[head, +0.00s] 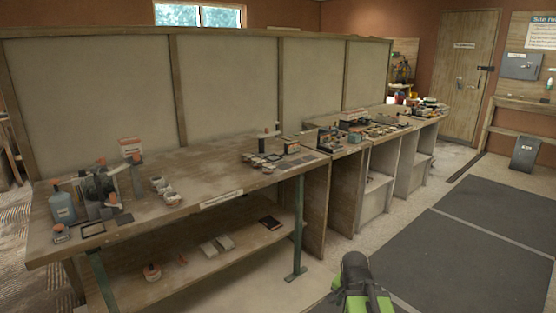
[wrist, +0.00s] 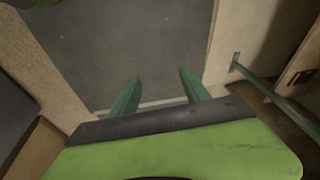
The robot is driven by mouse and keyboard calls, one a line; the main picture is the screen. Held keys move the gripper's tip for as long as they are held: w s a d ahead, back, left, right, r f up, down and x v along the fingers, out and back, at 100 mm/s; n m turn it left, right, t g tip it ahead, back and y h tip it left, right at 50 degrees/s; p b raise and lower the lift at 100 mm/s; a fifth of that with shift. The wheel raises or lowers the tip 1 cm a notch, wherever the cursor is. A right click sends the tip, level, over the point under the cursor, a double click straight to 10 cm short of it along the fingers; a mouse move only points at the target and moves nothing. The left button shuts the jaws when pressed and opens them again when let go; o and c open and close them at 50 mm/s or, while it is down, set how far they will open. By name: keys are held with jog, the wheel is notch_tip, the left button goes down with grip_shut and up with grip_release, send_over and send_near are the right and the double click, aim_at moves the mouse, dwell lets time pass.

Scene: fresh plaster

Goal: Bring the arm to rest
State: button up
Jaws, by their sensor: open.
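My gripper (wrist: 160,88) shows in the wrist view with its two green fingers spread apart and nothing between them. It points down over dark grey floor matting (wrist: 150,45). In the head view, part of my green and black arm (head: 358,285) stands at the bottom centre, in front of the bench and clear of it. The fingertips cannot be made out in the head view.
A long wooden workbench (head: 185,205) with bottles, small boxes and tools runs along a partition at the left. Its lower shelf (head: 190,275) holds a few items. A green bench leg (head: 298,225) stands near my arm. Dark floor mats (head: 470,240) at the right are clear.

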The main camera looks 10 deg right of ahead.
jog(key=s+a+n+g+y, duration=0.1)
jog(key=s+a+n+g, duration=0.3)
jog(key=a+n, duration=0.75)
notch_tip(320, 180, up, 25)
jog(key=a+m+t+p, duration=0.1)
jog(key=p, duration=2.5)
jog(key=shift+s+r, duration=0.15)
jog(key=shift+s, duration=0.25)
jog(key=shift+m, duration=0.25)
